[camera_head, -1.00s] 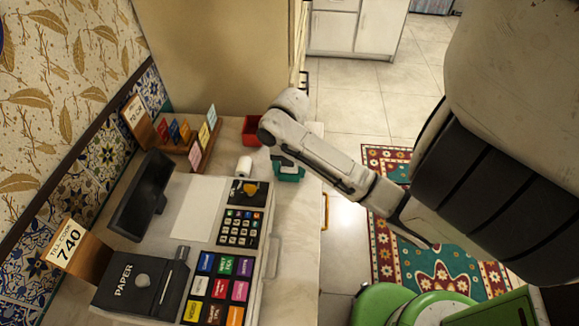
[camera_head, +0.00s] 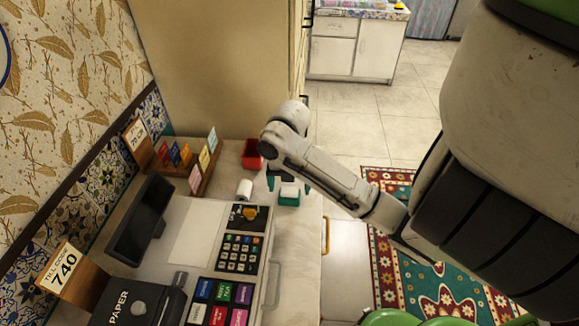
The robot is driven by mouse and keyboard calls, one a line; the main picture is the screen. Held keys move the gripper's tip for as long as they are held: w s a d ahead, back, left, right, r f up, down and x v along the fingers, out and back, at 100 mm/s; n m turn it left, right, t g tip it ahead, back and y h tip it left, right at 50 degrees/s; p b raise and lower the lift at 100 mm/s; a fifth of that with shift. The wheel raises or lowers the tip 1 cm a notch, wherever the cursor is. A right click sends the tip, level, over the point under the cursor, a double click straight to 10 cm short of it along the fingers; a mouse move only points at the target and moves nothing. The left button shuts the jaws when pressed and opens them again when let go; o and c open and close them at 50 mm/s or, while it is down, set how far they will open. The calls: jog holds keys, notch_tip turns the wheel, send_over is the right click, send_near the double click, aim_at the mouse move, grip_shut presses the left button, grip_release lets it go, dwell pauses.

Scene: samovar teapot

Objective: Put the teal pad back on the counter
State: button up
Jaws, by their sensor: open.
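The teal pad (camera_head: 288,198), a small block with a white top, sits on the counter (camera_head: 300,240) near its right edge. My gripper (camera_head: 289,185) hangs from my arm just behind and above the pad. Its two teal fingertips are spread, one to each side of the pad, with nothing seen between them gripped. My arm hides part of the gripper, and I cannot tell whether the fingers touch the counter.
A red container (camera_head: 252,156) stands behind the gripper, and a white paper roll (camera_head: 244,189) lies to its left. A till (camera_head: 235,250) with a keypad and coloured keys fills the counter's front. A card rack (camera_head: 195,160) stands at the back left.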

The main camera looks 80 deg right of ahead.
aim_at(290, 190)
notch_tip(290, 190, up, 9)
jog(key=p, duration=0.1)
jog(key=shift+p, duration=0.3)
jog(key=shift+f, duration=0.1)
dwell(0.4)
